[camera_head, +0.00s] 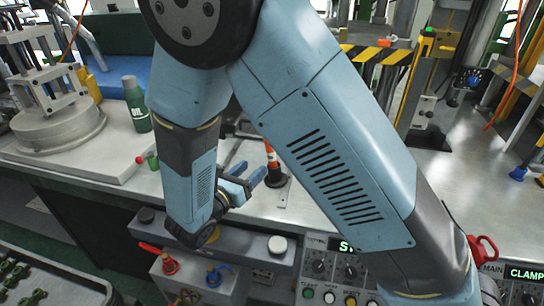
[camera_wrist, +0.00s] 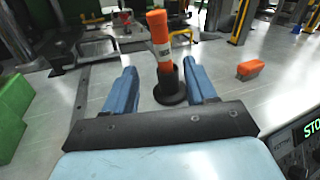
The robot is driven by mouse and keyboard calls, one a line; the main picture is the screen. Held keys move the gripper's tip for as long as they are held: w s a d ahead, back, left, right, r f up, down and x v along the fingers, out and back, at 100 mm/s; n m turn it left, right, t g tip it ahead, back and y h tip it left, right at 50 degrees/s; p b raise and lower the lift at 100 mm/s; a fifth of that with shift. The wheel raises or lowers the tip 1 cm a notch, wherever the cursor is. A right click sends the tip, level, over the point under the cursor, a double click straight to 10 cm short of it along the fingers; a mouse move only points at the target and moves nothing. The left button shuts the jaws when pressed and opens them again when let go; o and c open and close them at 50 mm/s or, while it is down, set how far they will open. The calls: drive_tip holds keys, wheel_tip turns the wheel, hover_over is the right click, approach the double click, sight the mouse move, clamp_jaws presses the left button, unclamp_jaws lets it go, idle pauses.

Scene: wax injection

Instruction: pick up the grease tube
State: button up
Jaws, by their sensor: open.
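The grease tube (camera_wrist: 160,40) is orange with a pale label band. It stands upright in a round black base (camera_wrist: 170,90) on the metal bench. In the head view the grease tube (camera_head: 271,152) stands just beyond my gripper (camera_head: 250,170), its black base (camera_head: 276,179) partly hidden. In the wrist view my gripper (camera_wrist: 161,72) is open, with one blue finger on each side of the tube's line. The tube shows ahead between the fingertips, and no contact is visible.
A green oil bottle (camera_head: 136,104) stands at the left of the bench. An orange block (camera_wrist: 250,69) lies right of the tube in the wrist view, and a green box (camera_wrist: 12,115) is at left. A control panel (camera_head: 340,270) lies at the front.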

sight(269, 154)
drive_tip(key=x, duration=1)
drive_tip(key=shift+d+r, duration=0.15)
drive_tip(key=shift+r, duration=0.05)
clamp_jaws()
idle(0.3)
